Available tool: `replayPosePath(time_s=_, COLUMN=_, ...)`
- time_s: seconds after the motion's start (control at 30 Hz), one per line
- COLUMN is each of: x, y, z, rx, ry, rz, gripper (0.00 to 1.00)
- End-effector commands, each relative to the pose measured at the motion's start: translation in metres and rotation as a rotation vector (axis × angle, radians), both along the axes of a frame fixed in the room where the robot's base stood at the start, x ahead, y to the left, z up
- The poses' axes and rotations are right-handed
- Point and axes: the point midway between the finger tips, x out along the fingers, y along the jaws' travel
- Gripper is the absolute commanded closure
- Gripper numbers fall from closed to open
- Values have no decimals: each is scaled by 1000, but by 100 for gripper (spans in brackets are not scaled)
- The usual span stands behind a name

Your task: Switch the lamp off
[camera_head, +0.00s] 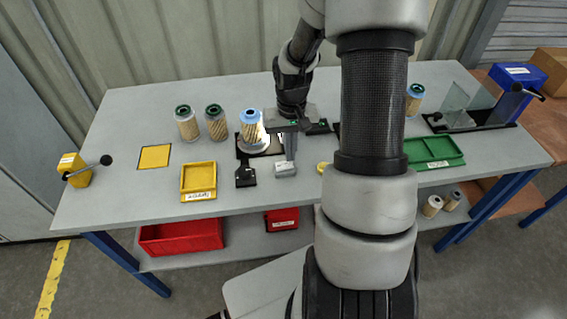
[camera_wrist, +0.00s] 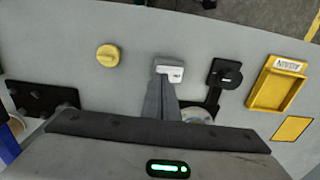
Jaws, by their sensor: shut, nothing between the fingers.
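A round white disc (camera_head: 253,147), which looks lit, sits on a black base with a blue-topped cartridge (camera_head: 251,122) on it. I take it to be the lamp. The disc shows partly in the wrist view (camera_wrist: 198,114). A black piece with a round cap (camera_head: 245,176) juts from the base's front, also in the wrist view (camera_wrist: 228,74). A small pale grey labelled box (camera_head: 285,170) stands to its right; the wrist view shows it too (camera_wrist: 169,69). My gripper (camera_head: 290,158) is shut and empty, pointing down just behind this box; contact is unclear.
Two green-topped cartridges (camera_head: 187,123) (camera_head: 216,122) stand left. A yellow tray (camera_head: 198,180) and a yellow lever box (camera_head: 75,170) are near the front left. A yellow knob (camera_wrist: 108,55) lies beside the grey box. A green tray (camera_head: 434,153) and clear panel (camera_head: 466,103) are right.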

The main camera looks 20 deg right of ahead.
Motion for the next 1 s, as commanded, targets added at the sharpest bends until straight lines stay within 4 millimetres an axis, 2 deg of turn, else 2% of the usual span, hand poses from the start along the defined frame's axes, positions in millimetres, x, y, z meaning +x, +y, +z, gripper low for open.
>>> replayPosePath(time_s=0.47, x=0, y=0, z=-1, rx=0, ry=0, rz=0, gripper=100)
replayPosePath(time_s=1.0, x=0, y=0, z=-11, rx=0, ry=0, rz=0, gripper=100)
